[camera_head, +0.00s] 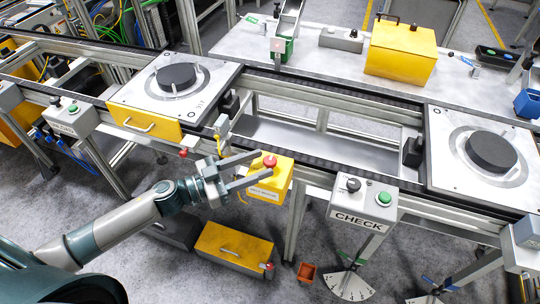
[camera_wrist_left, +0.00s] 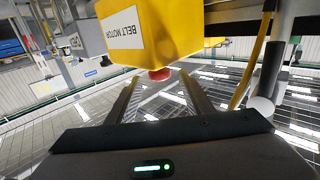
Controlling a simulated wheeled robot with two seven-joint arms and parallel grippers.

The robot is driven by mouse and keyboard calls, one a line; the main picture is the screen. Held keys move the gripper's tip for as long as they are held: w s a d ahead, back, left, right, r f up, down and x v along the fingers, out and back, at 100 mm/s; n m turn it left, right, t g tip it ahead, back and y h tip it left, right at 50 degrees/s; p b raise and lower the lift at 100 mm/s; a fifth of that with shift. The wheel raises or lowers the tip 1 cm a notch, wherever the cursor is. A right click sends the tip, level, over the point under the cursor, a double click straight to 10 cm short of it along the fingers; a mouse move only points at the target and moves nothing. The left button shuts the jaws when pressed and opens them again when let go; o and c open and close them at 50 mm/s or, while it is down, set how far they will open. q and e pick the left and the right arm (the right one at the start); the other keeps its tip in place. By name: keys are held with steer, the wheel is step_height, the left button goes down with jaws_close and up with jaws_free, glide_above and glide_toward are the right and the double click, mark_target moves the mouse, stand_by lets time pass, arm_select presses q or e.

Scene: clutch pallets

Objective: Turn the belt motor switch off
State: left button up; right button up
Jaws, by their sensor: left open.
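The belt motor switch is a yellow box (camera_head: 271,184) with a red knob (camera_head: 270,161) on its top, fixed at the front of the conveyor. In the left wrist view, the yellow box (camera_wrist_left: 178,25) shows its "BELT MOTOR" label, and the red knob (camera_wrist_left: 160,74) appears near the gap between my fingertips. My left gripper (camera_head: 264,164) is open, with its two fingers reaching toward the knob from the left. Whether the fingers touch the knob, I cannot tell. My right gripper is in neither view.
A grey CHECK box (camera_head: 362,205) with a black knob and green button stands to the right. The conveyor (camera_head: 310,145) carries pallets with black discs. A yellow case (camera_head: 232,247) lies on the floor below. A yellow cable hangs beside the switch.

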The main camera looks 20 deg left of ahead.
mark_target(270, 160)
arm_select(q)
steer(key=shift+p+x, duration=0.55)
steer(key=shift+x, duration=1.6)
steer(key=c, duration=1)
